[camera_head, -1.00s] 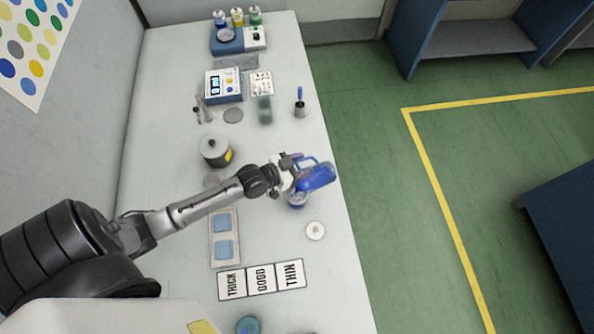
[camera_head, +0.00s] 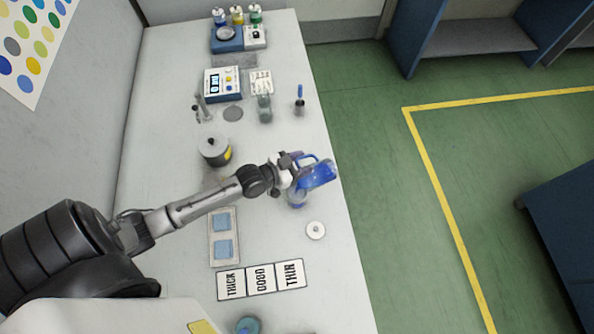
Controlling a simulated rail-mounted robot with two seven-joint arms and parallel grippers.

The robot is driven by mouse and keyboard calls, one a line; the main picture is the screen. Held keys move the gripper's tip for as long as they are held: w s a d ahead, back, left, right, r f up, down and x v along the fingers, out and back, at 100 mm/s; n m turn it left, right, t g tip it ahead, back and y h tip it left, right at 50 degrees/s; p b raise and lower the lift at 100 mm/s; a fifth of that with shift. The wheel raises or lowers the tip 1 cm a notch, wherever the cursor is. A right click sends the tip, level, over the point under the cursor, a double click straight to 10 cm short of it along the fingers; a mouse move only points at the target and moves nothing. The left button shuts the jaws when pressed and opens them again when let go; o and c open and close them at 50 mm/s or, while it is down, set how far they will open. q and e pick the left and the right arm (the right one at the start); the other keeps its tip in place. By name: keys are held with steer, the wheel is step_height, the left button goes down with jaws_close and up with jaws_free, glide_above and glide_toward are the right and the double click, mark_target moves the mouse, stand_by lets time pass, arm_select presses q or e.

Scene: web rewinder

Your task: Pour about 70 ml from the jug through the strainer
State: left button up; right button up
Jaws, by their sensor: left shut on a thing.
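My left gripper (camera_head: 290,173) is shut on the blue jug (camera_head: 318,174), which is strongly tilted, its top end toward the right edge of the table. Below the jug, a small round vessel with blue in it (camera_head: 297,198) stands on the table, partly hidden by the jug and gripper. I cannot tell whether it is the strainer or a cup under it. Whether liquid is flowing is too small to tell. My right gripper is not in view.
White cards reading THICK, GOOD and THIN (camera_head: 261,279) lie nearer me. A tray with two blue squares (camera_head: 210,252), a white disc (camera_head: 316,230) and a dark lidded pot (camera_head: 213,152) stand around the arm. A scale (camera_head: 223,85) is farther back.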

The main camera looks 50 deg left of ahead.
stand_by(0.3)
arm_select(q)
steer(key=shift+r+t+b, duration=0.1)
steer(key=shift+t+b, duration=0.2)
steer(key=shift+b, duration=0.05)
steer(key=g+p, duration=0.1)
steer(key=p, duration=0.2)
steer(key=g+p, duration=0.1)
steer(key=p, duration=0.2)
steer(key=shift+w+d+r+g+y, duration=0.15)
steer(key=shift+w+g+y, duration=0.15)
steer(key=shift+w+g, duration=0.1)
steer(key=shift+f, duration=0.35)
steer(key=shift+s+f, duration=0.1)
steer(key=shift+f, duration=0.2)
